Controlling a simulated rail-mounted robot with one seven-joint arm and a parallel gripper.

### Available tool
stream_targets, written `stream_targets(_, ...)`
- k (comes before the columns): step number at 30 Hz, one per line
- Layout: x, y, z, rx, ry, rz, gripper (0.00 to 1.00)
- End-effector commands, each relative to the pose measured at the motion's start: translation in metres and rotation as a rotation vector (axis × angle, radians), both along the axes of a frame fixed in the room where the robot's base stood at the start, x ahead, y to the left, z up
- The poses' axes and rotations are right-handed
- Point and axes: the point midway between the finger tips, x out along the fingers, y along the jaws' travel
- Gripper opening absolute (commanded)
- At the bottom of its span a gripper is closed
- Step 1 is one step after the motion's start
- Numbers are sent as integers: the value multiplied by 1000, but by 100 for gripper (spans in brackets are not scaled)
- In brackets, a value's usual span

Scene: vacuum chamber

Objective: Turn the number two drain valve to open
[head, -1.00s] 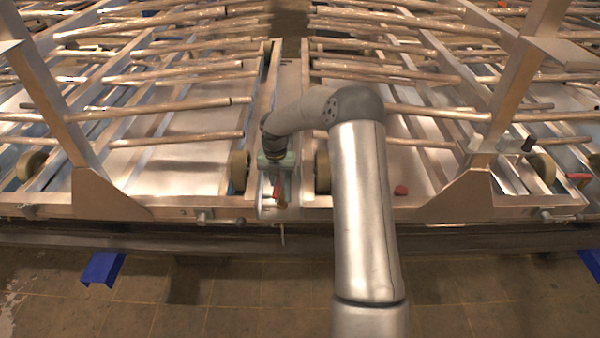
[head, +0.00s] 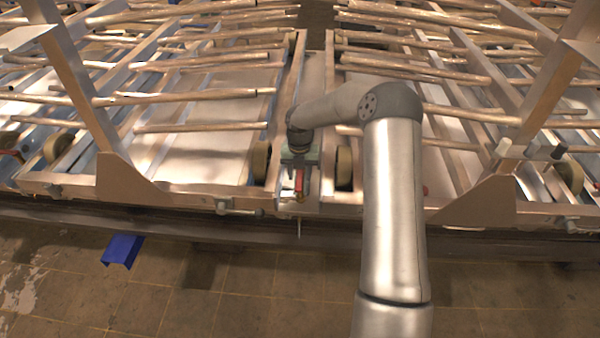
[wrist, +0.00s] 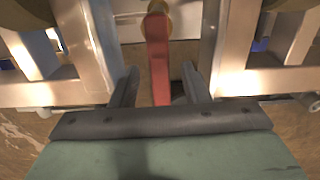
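A valve with a red lever handle (head: 299,181) sits at the front end of the central beam. No number can be read on it. In the wrist view the red handle (wrist: 158,62) hangs from a round brass fitting (wrist: 158,20) and points toward my gripper. My gripper (wrist: 160,88) is open, with one dark finger on each side of the handle's lower part. Gaps show between the handle and both fingers. In the head view my gripper (head: 300,158) is just above and behind the handle and partly hides the valve.
Metal frames with long tubes (head: 205,92) spread to both sides. Slanted posts (head: 75,85) rise left and right. Metal walls (wrist: 88,45) flank the handle closely. Another red piece (head: 12,154) shows at the far left. A blue bracket (head: 122,250) stands below the front rail; the floor there is open.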

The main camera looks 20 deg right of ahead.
Motion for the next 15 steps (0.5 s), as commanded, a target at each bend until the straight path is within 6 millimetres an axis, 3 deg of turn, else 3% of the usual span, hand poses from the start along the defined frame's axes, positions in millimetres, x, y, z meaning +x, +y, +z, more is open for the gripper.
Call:
stream_targets(8,0,0,4,1,-1,-2,42)
stream_targets(11,1,-1,14,-1,-3,-3,42)
stream_targets(15,1,-1,42,-1,-5,-4,42)
